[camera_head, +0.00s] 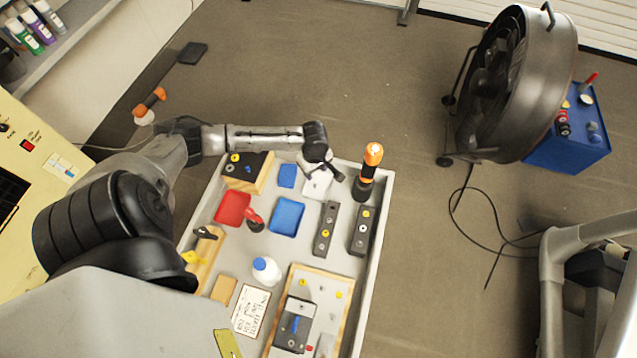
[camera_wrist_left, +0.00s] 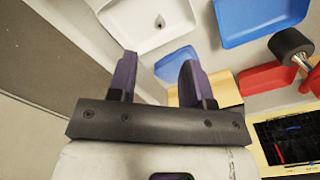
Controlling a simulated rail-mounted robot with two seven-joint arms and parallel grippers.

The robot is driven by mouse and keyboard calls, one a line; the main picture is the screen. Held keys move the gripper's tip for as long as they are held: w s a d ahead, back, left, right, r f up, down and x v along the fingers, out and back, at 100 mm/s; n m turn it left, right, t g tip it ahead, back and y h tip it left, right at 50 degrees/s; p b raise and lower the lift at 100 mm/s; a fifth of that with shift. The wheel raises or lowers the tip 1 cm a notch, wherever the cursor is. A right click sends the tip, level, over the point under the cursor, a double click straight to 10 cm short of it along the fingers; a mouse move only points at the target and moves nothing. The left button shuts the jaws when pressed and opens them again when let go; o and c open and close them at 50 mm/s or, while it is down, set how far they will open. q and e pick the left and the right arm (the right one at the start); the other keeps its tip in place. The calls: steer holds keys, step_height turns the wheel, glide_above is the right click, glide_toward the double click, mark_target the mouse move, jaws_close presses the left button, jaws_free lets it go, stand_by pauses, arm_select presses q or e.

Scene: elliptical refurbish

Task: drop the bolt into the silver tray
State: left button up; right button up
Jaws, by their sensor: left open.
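The silver tray (camera_head: 317,187) is a small pale dish at the far side of the workbench, partly covered by my left gripper in the head view. In the left wrist view the silver tray (camera_wrist_left: 135,30) shows at the top, with a small dark bolt-like piece (camera_wrist_left: 159,22) lying in it. My left gripper (camera_head: 322,174) is over the tray in the head view. Its two purple fingers stand apart in the wrist view (camera_wrist_left: 158,68), with nothing between them. My right gripper is not in view.
A blue tray (camera_head: 287,216) and a red tray (camera_head: 229,208) lie nearer on the workbench. A black-and-orange tool (camera_head: 368,172) stands right of my gripper, near dark blocks (camera_head: 327,230). A white bottle (camera_head: 266,271) stands nearer. A large fan (camera_head: 515,85) stands on the floor.

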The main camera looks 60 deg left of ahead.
arm_select(q)
step_height(320, 180, up, 6)
steer(key=shift+p, duration=0.3)
steer(key=shift+r, duration=0.1)
stand_by(0.6)
